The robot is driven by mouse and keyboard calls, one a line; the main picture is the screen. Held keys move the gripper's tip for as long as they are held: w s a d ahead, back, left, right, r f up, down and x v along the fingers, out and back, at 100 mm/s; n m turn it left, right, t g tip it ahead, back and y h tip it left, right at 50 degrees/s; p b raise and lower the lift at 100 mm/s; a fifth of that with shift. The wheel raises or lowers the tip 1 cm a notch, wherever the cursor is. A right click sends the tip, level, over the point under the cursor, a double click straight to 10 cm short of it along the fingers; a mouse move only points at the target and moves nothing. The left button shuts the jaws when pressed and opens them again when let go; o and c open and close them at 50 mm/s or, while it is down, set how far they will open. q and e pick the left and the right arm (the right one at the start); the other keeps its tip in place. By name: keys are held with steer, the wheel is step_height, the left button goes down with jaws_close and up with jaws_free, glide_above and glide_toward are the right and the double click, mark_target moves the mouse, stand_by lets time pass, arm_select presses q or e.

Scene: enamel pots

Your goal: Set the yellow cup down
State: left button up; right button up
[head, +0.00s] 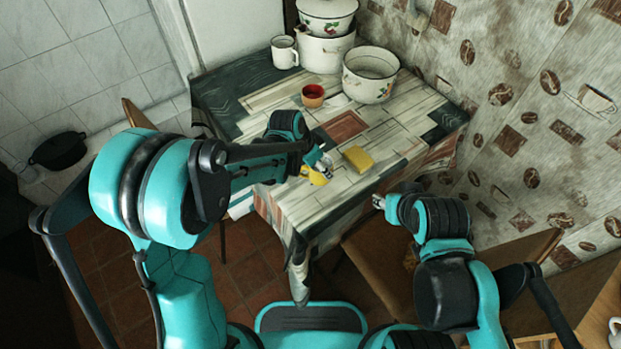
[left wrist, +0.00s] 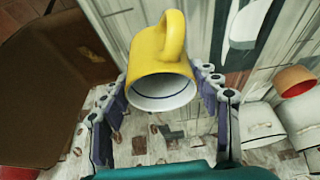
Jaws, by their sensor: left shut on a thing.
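The yellow cup (left wrist: 155,50) sits between the fingers of my left gripper (left wrist: 163,82), which is shut on it. In the left wrist view its handle, white inside and dark-lined rim show. In the head view the cup (head: 318,178) is mostly hidden by my left gripper (head: 322,165), over the front-left part of the table (head: 290,205). I cannot tell if the cup touches the tablecloth. My right gripper (head: 379,201) is off the table's front right edge, apart from everything; its fingers are too small to judge.
A yellow sponge (head: 357,159) lies just right of the cup. A red-brown cup (head: 313,96) stands farther back. A white mug (head: 284,53), an open white pot (head: 370,76) and stacked enamel pots (head: 323,53) stand at the back. The right part of the table is clear.

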mark_target(310, 176)
arm_select(q)
steer(key=a+f, duration=0.1)
steer(key=a, duration=0.1)
steer(key=shift+w+a+f+b, duration=0.1)
steer(key=shift+a+f+b, duration=0.2)
steer(key=shift+f+b, duration=0.95)
steer(key=shift+f, duration=1)
steer(key=shift+f, duration=0.2)
steer(key=o, duration=1.3)
steer(key=shift+o, duration=0.2)
